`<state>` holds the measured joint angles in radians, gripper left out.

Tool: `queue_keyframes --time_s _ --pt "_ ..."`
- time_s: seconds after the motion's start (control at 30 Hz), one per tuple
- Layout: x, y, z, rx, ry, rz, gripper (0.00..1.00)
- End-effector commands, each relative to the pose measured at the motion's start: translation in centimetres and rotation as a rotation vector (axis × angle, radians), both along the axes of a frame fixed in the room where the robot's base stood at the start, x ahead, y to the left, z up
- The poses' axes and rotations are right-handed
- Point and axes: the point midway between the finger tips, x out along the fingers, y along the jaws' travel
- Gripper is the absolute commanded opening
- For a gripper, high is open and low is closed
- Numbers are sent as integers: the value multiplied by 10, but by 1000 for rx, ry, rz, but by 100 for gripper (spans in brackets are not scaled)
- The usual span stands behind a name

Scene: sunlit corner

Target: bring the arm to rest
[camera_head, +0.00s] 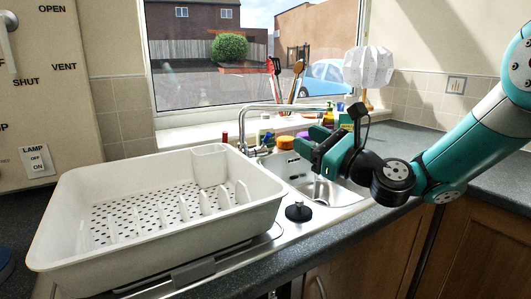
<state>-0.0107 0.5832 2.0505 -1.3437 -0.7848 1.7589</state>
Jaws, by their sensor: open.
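My gripper (312,146) hangs above the sink, pointing left in the picture. Its teal jaws are open and nothing shows between them. My arm comes in from the right edge and bends at a dark wrist joint over the front of the sink. A white dish rack (70,225) stands to the left of the gripper, apart from it, and looks empty.
The sink basin (340,192) lies below the gripper, with a tap (285,107) behind it. A black plug (298,211) sits on the drainer. Several bottles and a white lamp (368,66) stand along the windowsill. A switch panel (40,100) is at the left.

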Motion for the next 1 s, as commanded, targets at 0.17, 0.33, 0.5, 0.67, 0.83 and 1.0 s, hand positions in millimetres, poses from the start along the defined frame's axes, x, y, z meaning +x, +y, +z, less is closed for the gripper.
queue_keyframes --time_s 0.17,0.33,0.5,0.67,0.83,1.0 --pt "-10 0 -13 -228 -82 -4 44" --pt "-26 -2 -38 -559 -195 22 44" --pt "-52 -18 -76 -999 -333 112 44" --pt "-93 -64 -120 -1509 -471 329 44" --pt "-143 -123 -151 -1883 -548 646 44" --pt "-188 -171 -164 -2071 -567 946 44"
